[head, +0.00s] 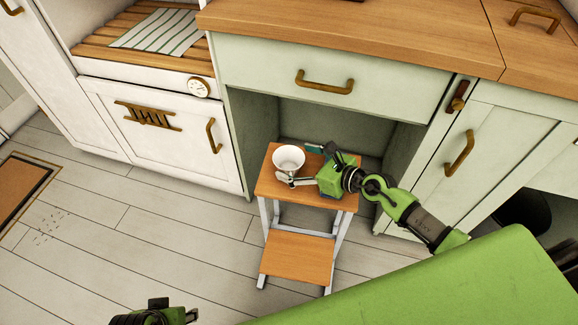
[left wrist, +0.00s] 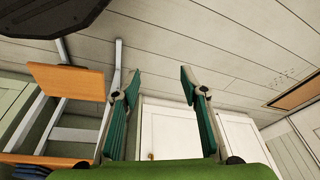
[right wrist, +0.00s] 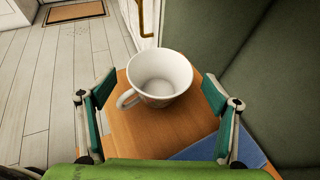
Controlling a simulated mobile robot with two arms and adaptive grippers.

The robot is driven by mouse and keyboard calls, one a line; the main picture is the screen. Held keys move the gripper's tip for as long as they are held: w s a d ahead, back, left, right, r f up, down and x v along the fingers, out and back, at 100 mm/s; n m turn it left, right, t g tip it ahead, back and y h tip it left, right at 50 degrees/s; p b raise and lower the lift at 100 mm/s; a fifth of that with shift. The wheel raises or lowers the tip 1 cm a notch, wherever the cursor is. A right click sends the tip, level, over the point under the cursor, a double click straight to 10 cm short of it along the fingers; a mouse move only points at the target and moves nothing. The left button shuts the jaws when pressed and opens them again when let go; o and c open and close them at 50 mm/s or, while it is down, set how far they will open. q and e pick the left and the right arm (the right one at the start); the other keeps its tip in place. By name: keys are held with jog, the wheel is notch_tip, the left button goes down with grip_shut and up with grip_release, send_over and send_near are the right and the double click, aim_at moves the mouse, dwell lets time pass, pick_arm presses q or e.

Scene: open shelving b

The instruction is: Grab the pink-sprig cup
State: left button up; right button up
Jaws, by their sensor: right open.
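A white cup (head: 289,158) stands upright on the top step of a small wooden step stool (head: 269,187). No pink sprig shows on its visible sides. In the right wrist view the cup (right wrist: 161,76) has its handle towards the lower left. My right gripper (head: 299,164) is open, its fingers spread to either side of the cup's near part. The right wrist view shows both fingers (right wrist: 154,95) apart from the cup. My left gripper (left wrist: 160,75) is open and empty, away from the stool; only part of it shows at the head view's bottom edge.
A blue flat item (right wrist: 205,146) lies on the stool near the right finger. The stool stands before an open recess under a green drawer (head: 330,78). Green cabinet walls flank it. A rug (head: 22,182) lies at left; the floor between is clear.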

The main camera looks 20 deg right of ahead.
aim_at(279, 156)
jog(key=shift+x, duration=1.5)
jog(key=c, duration=1.3)
pick_arm(q)
jog(key=shift+v, duration=1.1)
pick_arm(e)
jog(key=shift+r, duration=0.1)
pick_arm(q)
jog(key=shift+w, duration=0.25)
pick_arm(e)
jog(key=shift+r, duration=0.15)
